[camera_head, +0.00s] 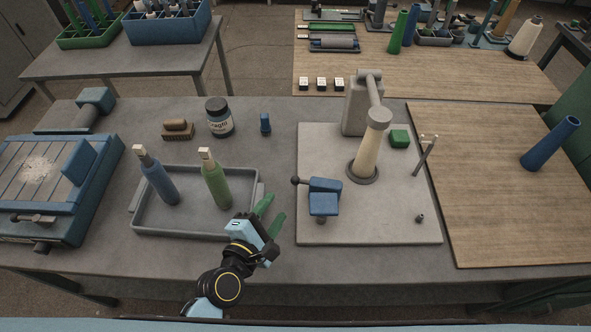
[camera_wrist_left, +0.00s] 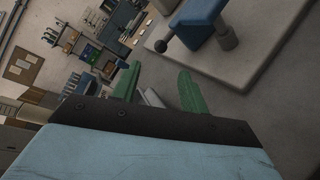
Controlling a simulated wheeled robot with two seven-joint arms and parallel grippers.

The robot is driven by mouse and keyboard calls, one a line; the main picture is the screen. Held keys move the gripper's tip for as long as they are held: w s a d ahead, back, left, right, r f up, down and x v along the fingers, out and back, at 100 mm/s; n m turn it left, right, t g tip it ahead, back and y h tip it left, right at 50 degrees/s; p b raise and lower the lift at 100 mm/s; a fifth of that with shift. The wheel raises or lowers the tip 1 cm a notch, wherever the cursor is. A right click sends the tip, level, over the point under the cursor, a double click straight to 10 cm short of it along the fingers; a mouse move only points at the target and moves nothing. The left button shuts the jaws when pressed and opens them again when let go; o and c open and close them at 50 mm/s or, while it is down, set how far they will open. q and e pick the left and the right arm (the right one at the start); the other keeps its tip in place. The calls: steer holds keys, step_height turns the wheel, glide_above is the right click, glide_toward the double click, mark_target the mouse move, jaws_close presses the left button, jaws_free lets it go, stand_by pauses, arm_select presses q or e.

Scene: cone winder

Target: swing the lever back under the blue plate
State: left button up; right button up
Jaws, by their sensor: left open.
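The lever shows as a dark ball knob (camera_head: 295,181) on a short stem sticking out left of the blue plate. In the left wrist view the knob (camera_wrist_left: 161,46) lies just left of the blue plate (camera_wrist_left: 200,15). My left gripper (camera_head: 271,213), with green fingers, is open and empty, in front and left of the knob and apart from it. Its fingers (camera_wrist_left: 160,88) also show in the wrist view. My right gripper is not in view.
A grey tray (camera_head: 145,222) with blue and green bottles stands left of my gripper. A cream cone (camera_head: 370,148) stands on the machine behind the blue plate. A green block (camera_head: 399,138) and thin post (camera_head: 426,155) are to its right.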

mark_target(293, 184)
arm_select(q)
steer(key=x, duration=0.5)
steer(key=shift+d, duration=0.1)
steer(key=b+x, duration=0.1)
steer(key=x, duration=0.5)
steer(key=shift+w, duration=0.1)
steer(key=shift+w+d, duration=0.1)
steer(key=shift+w, duration=0.1)
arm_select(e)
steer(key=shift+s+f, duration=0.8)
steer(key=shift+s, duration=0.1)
arm_select(q)
steer(key=shift+c, duration=0.5)
jaws_close()
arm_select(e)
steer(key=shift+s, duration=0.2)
